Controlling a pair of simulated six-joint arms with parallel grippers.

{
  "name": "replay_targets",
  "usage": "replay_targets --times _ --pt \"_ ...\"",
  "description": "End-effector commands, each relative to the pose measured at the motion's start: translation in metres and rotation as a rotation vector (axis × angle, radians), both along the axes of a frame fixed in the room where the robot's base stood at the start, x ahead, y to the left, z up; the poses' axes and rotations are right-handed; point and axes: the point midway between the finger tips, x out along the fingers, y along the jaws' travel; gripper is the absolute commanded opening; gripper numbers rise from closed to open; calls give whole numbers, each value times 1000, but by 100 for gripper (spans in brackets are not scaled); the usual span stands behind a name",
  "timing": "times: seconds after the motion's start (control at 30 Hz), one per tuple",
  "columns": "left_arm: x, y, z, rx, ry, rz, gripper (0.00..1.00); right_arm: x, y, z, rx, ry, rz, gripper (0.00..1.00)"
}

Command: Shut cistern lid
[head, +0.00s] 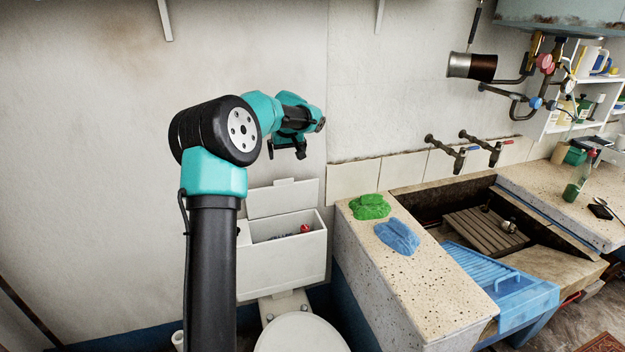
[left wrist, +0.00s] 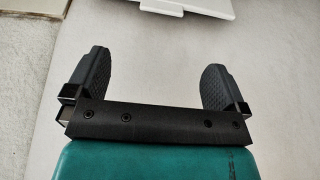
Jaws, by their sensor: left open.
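The white cistern (head: 318,255) stands against the wall behind the toilet, with its top open. Its lid (head: 283,198) stands raised at the back, leaning toward the wall. Inside the cistern a red part and some blue fittings show. My left gripper (head: 287,151) is above the lid, near the wall, apart from it, with its fingers pointing down. In the left wrist view its two dark fingers (left wrist: 156,62) are wide apart with nothing between them. A white edge at the top of that view looks like part of the lid (left wrist: 185,6). My right gripper is not in view.
The toilet seat (head: 300,335) is in front of the cistern. To the right, a speckled stone ledge (head: 425,285) holds a green cloth (head: 370,206) and a blue cloth (head: 397,237). Beyond it are the trough and taps (head: 455,155). The wall left of my arm is bare.

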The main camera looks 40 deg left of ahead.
Motion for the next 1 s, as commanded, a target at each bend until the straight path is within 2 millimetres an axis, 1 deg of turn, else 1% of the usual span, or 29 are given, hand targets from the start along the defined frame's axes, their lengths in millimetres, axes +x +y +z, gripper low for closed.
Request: replay_targets --times 0.03,0.1,0.37,0.53,0.67,1.0 --pt "-4 6 8 9 -1 19 100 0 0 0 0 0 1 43" --pt "-5 8 12 12 -1 29 100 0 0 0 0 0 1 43" --pt "-4 7 10 11 -1 26 100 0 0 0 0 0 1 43" --pt "-3 9 4 10 1 25 100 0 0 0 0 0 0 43" --pt "-1 13 -8 10 1 25 100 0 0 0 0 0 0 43" --pt "10 31 -59 10 1 24 100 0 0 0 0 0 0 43"
